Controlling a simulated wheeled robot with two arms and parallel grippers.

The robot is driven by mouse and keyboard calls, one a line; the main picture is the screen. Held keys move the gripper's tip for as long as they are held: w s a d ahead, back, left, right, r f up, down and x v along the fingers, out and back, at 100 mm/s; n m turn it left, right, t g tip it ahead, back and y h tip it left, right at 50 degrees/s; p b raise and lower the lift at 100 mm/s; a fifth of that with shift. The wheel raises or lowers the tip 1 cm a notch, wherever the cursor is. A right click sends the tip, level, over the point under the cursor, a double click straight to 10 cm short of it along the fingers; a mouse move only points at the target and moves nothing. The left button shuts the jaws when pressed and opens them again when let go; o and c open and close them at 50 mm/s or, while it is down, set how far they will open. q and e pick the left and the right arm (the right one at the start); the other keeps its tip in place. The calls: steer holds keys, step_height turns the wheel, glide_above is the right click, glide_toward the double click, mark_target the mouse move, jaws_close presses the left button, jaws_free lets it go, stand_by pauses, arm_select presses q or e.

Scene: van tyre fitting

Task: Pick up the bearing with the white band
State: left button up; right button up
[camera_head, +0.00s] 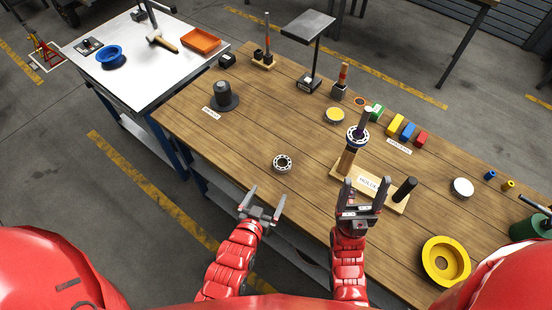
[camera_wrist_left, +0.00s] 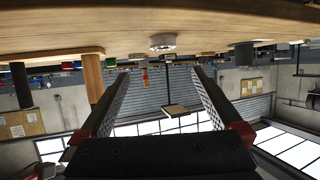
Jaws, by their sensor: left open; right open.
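A ring-shaped bearing (camera_head: 283,163) with a pale face lies flat on the wooden table near its front edge; a white band cannot be clearly made out. It also shows in the left wrist view (camera_wrist_left: 163,42), where the picture is upside down. A second bearing (camera_head: 357,135) with a dark bluish rim sits on a post of the wooden holder (camera_head: 340,172). My left gripper (camera_head: 266,198) is open and empty, in front of the loose bearing and apart from it. My right gripper (camera_head: 366,183) is open and empty, over the front of the holder.
The holder's wooden post (camera_wrist_left: 93,78) shows in the left wrist view. A dark flanged part (camera_head: 225,97) stands at the left, a yellow ring (camera_head: 445,262) at the front right. Coloured blocks (camera_head: 408,131) stand behind the holder. The table left of the loose bearing is clear.

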arm_select(q)
steer(key=b, duration=0.2)
glide_toward(284, 160)
steer(key=shift+d, duration=0.4)
steer(key=x, duration=0.3)
steer(key=b+x, duration=0.1)
steer(key=x, duration=0.1)
steer(key=shift+w+a, duration=0.15)
steer(key=shift+a, duration=0.15)
steer(key=shift+w+d+f, duration=0.1)
steer(key=shift+w+f, duration=0.2)
steer(key=shift+w, duration=0.05)
steer(key=shift+s+r, duration=0.1)
steer(key=c, duration=1.5)
